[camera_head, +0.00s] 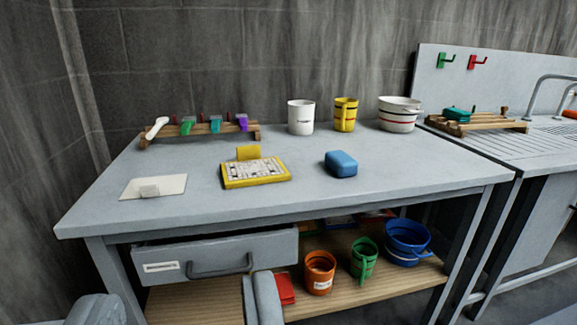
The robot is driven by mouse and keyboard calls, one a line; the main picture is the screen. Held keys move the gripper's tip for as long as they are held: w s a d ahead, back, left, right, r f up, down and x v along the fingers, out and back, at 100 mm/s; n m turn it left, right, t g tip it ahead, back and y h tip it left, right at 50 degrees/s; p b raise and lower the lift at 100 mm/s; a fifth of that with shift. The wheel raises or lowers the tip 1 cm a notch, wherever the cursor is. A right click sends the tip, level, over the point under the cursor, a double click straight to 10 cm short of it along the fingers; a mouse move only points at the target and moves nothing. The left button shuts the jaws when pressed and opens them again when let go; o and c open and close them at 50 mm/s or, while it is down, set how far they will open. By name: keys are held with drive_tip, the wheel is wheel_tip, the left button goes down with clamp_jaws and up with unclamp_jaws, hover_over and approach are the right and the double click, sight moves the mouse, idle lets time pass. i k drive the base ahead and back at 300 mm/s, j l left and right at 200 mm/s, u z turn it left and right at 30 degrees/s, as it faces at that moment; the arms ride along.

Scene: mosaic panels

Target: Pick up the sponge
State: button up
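A blue block that looks like the sponge (341,164) lies flat on the grey tabletop (400,180), right of the middle, with bare table around it. A green block (459,114) on the wooden rack by the sink also looks sponge-like. Two grey parts at the bottom edge appear to be the fingers of my gripper (180,306). They stand wide apart with nothing between them, in front of the table and well short of the blue block. Their lower ends are cut off by the frame.
A yellow patterned panel (256,173) and white card (153,187) lie left. Cups and a tool rack (200,131) line the back. A drawer (220,255) sits slightly open below the tabletop. Buckets stand on the lower shelf (340,290). The sink counter (490,145) adjoins at right.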

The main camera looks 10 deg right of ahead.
sight(341, 164)
drive_tip(key=i+l, duration=0.25)
drive_tip(key=l, duration=0.15)
drive_tip(key=i+l, duration=0.25)
drive_tip(key=l, duration=0.15)
drive_tip(key=i+l, duration=0.2)
drive_tip(key=l, duration=0.2)
drive_tip(key=i+l, duration=0.25)
drive_tip(key=l, duration=0.1)
